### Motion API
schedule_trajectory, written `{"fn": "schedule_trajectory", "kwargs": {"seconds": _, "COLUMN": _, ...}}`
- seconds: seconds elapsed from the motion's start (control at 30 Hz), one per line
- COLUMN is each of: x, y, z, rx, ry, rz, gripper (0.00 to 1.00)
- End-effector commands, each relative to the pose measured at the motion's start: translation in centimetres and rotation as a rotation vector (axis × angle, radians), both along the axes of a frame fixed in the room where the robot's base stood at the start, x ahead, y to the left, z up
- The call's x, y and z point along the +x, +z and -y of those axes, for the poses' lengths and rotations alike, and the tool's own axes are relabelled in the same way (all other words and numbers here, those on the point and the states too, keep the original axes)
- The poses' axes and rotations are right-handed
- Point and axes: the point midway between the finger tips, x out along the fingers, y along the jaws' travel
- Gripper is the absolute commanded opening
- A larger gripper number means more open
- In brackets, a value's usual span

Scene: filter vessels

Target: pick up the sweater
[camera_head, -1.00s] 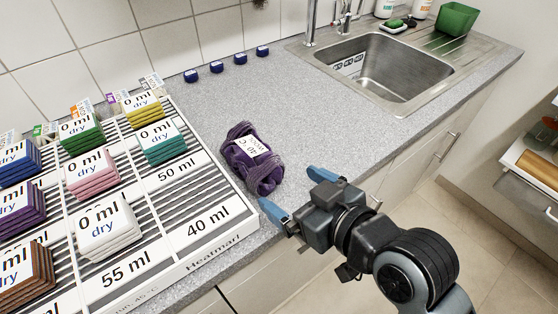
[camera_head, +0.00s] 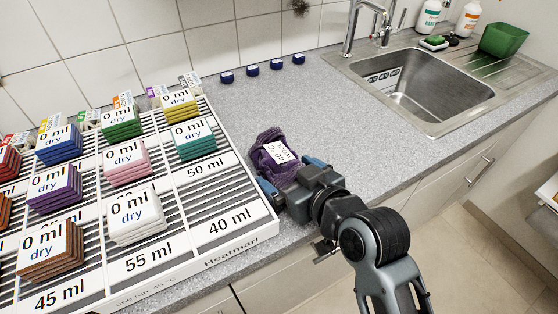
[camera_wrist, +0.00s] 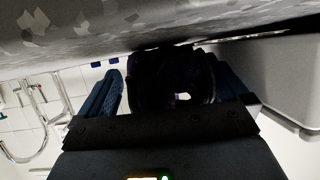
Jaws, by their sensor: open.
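The sweater (camera_head: 268,145) is a dark purple folded bundle with a white "WOOL 40 °C" label, lying on the grey counter right of the drying rack. My gripper (camera_head: 289,178) is at its near side, with the blue fingers apart, one on each side of the sweater's near end. In the wrist view the dark sweater (camera_wrist: 160,82) shows between the two open fingers of my gripper (camera_wrist: 172,88). That view is dark, and I cannot tell whether either finger touches the sweater. The near end of the sweater is partly hidden by my gripper in the head view.
The white "Heatmari" rack (camera_head: 235,245) with several stacks of folded coloured cloths stands close on the left. Several small dark blue blocks (camera_head: 252,70) sit along the wall. A steel sink (camera_head: 425,85) is at the right. The counter between the sweater and sink is clear.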

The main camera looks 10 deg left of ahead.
Motion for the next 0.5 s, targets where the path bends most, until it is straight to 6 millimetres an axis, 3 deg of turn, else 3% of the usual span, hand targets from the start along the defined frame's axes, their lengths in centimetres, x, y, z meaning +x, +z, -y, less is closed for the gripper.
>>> {"fn": "schedule_trajectory", "kwargs": {"seconds": 0.17, "x": 0.01, "y": -0.02, "z": 0.01, "rx": 0.0, "ry": 0.0, "rz": 0.0, "gripper": 1.0}}
{"fn": "schedule_trajectory", "kwargs": {"seconds": 0.5, "x": 0.0, "y": -0.01, "z": 0.04, "rx": -0.001, "ry": -0.001, "rz": 0.001, "gripper": 0.68}}
